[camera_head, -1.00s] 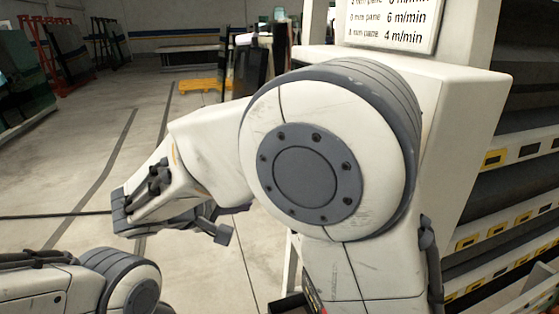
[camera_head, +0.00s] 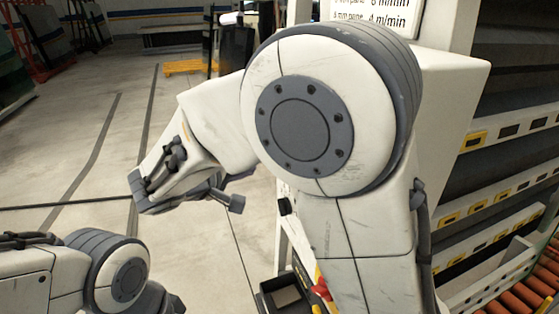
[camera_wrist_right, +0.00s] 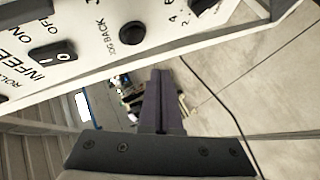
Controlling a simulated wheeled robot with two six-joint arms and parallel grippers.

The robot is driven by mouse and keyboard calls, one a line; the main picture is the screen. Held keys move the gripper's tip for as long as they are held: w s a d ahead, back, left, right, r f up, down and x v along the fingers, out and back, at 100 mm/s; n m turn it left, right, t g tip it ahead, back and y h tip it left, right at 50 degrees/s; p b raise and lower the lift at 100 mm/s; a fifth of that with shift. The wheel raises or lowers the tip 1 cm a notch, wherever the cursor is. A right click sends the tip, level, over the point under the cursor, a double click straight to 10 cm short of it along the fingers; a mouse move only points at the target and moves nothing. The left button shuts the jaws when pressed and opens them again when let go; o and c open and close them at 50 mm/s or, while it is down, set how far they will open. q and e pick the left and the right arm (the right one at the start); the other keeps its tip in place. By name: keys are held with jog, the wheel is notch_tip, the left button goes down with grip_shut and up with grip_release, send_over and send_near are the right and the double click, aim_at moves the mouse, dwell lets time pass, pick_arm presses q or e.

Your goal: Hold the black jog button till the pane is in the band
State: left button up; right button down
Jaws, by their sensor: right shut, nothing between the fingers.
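The black jog button (camera_wrist_right: 132,33) is a round knob marked "JOG BACK" on a white panel, at the top of the right wrist view. My right gripper (camera_wrist_right: 160,75) is shut and empty. Its fingertips appear below and slightly right of the button in that picture, apart from it. In the head view the right gripper (camera_head: 236,203) shows as a small grey tip beside my wrist, and my arm covers part of the scene behind it. I cannot make out the pane or the band in either view. My left gripper is out of view.
A black rocker switch (camera_wrist_right: 58,53) marked "INFEED" sits left of the button. In the head view, a box with a red knob (camera_head: 322,288) stands low in the middle. Shelving with rollers (camera_head: 525,290) is at right. Open floor (camera_head: 90,140) lies left.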

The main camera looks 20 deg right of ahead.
jog(key=shift+d+b, duration=0.7)
jog(key=shift+d, duration=1.25)
dwell(0.5)
jog(key=shift+d+b, duration=0.45)
